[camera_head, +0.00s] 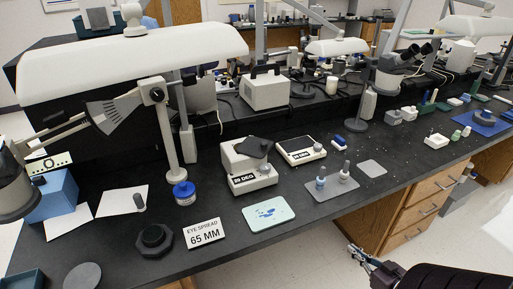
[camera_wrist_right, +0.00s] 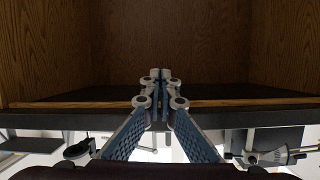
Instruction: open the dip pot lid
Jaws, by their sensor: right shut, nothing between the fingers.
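The likely dip pot is the pale boxy unit (camera_head: 249,170) in the middle of the bench in the head view, with a "20 DEG" label on its front. A dark lid (camera_head: 252,148) lies over its top, and a small grey knob shows at the lid's right side. I cannot tell for sure whether the lid is fully shut. My right gripper (camera_head: 356,252) is low at the bottom right, off the bench's front edge and well apart from the unit. In the right wrist view its fingers (camera_wrist_right: 160,75) meet with nothing between them. My left gripper is not visible.
A second low unit (camera_head: 300,150) stands right of the pot. A grey mat (camera_head: 347,191) with small bottles, a pale blue tray (camera_head: 282,217) and an "EYE SPREAD 65 MM" sign (camera_head: 204,232) lie in front. Wooden drawers (camera_head: 415,215) are below the bench.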

